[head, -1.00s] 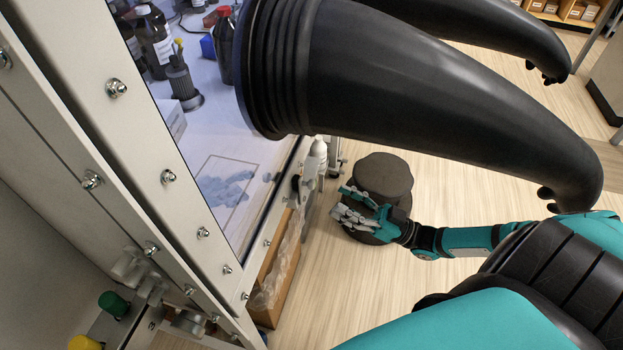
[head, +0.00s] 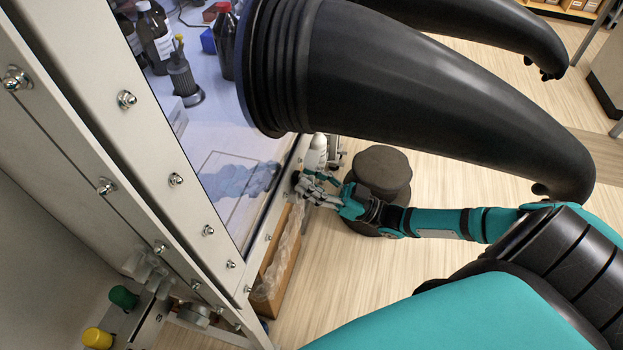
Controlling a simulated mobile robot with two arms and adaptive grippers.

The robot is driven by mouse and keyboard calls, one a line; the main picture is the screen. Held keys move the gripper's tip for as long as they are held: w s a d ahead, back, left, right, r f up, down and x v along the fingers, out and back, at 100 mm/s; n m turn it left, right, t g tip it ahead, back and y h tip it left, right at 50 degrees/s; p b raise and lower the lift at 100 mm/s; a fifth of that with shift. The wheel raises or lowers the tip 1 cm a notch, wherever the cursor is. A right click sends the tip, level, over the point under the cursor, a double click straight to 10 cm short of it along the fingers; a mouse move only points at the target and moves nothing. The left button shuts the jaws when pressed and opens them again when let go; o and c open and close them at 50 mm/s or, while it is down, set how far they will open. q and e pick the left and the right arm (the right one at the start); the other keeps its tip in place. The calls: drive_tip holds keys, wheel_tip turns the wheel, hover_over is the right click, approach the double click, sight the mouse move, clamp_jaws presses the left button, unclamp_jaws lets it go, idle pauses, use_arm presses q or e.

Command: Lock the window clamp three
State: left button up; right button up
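The glove box window frame (head: 150,135) runs diagonally down the left side, with several bolts with shiny domed nuts along it. I cannot tell which fitting is window clamp three. A small dark fitting (head: 296,178) sits at the window frame's right edge, below the large black glove. My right gripper (head: 311,187) reaches in from the right, with its fingers close to this fitting. I cannot tell whether they touch it, or how far apart the fingertips are. My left gripper is not in view.
Two long black gloves (head: 430,100) stick out from the window over my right arm. A dark round stool (head: 384,170) stands behind my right gripper. Green (head: 124,298) and yellow (head: 97,338) knobs are at lower left. Bottles stand behind the window.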

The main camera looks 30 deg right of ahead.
clamp_jaws()
drive_tip(key=shift+s+a+r+n+g+y+b, duration=0.1)
drive_tip(key=shift+s+a+n+g+y+b, duration=0.2)
drive_tip(key=shift+n, duration=0.45)
drive_tip(key=shift+w+d+n+g+y+b, duration=0.1)
drive_tip(key=shift+n+g+y, duration=0.3)
drive_tip(key=shift+n, duration=0.35)
drive_tip(key=shift+o, duration=2.1)
unclamp_jaws()
drive_tip(key=v, duration=1.2)
drive_tip(key=shift+a, duration=0.1)
